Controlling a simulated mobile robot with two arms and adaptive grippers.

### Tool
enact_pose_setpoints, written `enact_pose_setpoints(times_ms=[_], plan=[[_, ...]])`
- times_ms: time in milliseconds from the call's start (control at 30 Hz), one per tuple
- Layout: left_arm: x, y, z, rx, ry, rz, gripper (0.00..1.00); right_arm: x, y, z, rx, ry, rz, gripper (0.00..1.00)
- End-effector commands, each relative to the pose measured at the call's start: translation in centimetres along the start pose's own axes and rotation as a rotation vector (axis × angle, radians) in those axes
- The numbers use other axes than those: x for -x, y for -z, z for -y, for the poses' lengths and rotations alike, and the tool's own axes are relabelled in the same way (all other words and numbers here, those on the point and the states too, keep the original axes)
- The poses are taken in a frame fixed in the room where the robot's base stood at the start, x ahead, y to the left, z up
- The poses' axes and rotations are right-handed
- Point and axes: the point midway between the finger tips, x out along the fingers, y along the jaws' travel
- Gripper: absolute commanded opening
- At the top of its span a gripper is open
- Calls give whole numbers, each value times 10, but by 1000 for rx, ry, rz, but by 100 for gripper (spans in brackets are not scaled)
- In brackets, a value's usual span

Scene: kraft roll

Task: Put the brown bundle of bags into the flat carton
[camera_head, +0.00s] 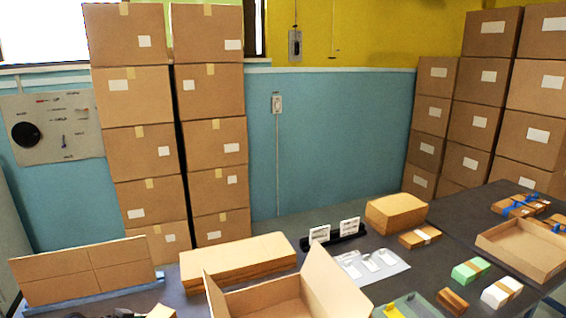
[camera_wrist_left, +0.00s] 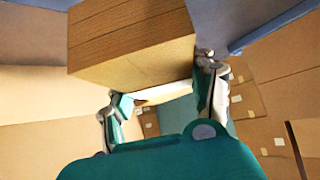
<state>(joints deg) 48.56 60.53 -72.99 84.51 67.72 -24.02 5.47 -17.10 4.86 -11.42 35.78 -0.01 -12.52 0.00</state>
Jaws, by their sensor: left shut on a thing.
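My left gripper (camera_wrist_left: 165,95) is shut on a brown block-shaped bundle (camera_wrist_left: 135,45), which fills the upper middle of the left wrist view between the two fingers. In the head view only a dark bit of the left gripper (camera_head: 122,314) shows at the bottom edge, with a small tan piece (camera_head: 161,312) beside it, probably the held bundle. A shallow open carton (camera_head: 514,262) lies on the right of the table, and its visible floor looks empty. A smaller brown bundle (camera_head: 452,301) lies at the front right. My right gripper is not in view.
A deeper open carton (camera_head: 335,285) with raised flaps stands front centre. Green (camera_head: 471,271) and white (camera_head: 501,292) bundles lie before the shallow carton. A flat cardboard stack (camera_head: 238,262), a brown stack (camera_head: 396,213) and label stands (camera_head: 333,234) stand behind. Tall box stacks line the wall.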

Motion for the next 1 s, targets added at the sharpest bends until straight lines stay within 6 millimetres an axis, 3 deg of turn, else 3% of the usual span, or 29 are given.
enact_pose_setpoints(times_ms=[267, 467, 567, 800, 1000], plan=[[13, 4, -13, 17, 20, -5, 13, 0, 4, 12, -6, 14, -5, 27], [33, 10, -38, 46, 50, -5, 13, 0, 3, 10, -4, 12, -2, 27], [51, 15, -60, 72, 74, -6, 13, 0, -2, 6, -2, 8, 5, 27], [113, 36, -134, 168, 163, -11, 13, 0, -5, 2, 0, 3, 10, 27], [150, 48, -176, 230, 222, -11, 13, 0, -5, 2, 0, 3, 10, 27]])
